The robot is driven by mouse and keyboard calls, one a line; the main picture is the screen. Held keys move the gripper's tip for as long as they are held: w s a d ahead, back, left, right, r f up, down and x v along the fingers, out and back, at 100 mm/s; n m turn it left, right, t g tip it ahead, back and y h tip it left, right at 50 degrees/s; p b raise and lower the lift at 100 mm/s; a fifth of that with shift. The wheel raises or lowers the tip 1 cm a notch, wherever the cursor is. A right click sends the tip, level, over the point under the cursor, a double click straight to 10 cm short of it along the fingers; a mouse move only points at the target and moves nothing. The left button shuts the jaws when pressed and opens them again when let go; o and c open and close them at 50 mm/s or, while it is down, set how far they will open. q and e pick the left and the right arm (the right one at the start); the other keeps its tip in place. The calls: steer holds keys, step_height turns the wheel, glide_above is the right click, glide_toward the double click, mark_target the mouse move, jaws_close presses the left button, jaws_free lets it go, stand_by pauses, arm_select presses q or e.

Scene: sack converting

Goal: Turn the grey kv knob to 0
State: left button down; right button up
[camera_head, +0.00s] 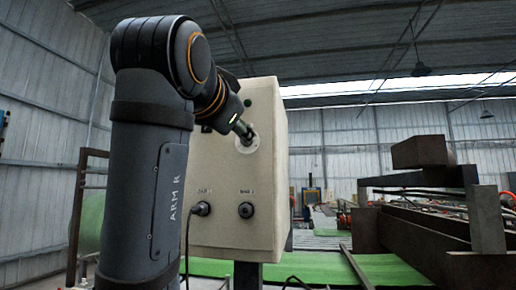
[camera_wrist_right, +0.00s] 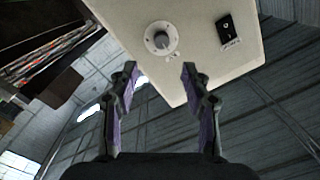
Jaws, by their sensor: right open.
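The grey kv knob (camera_wrist_right: 161,39) sits on a round pale dial plate on the face of a beige control box (camera_wrist_right: 205,70). In the head view the knob (camera_head: 246,138) is partly covered by my right gripper (camera_head: 243,130), which reaches it from the left. In the right wrist view my right gripper (camera_wrist_right: 159,70) is open, and the knob shows beyond the fingertips, between their lines, with no finger seen closed on it. The pointer's setting is too small to read. My left gripper is not in view.
A black switch (camera_wrist_right: 230,33) is on the same box face. Two black sockets are low on the box, one with a plug and cable (camera_head: 200,209), the other empty (camera_head: 245,210). Dark machine beams (camera_head: 425,230) stand at the right. My right arm hides the box's left side.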

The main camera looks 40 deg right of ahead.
arm_select(q)
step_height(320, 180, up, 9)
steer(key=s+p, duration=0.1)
steer(key=p, duration=0.8)
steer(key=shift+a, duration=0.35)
arm_select(e)
steer(key=x, duration=1)
steer(key=shift+w, duration=0.3)
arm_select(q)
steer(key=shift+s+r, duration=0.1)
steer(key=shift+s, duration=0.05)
arm_select(e)
steer(key=shift+s, duration=0.1)
steer(key=shift+c, duration=1)
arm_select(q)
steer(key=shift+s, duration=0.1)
arm_select(e)
jaws_close()
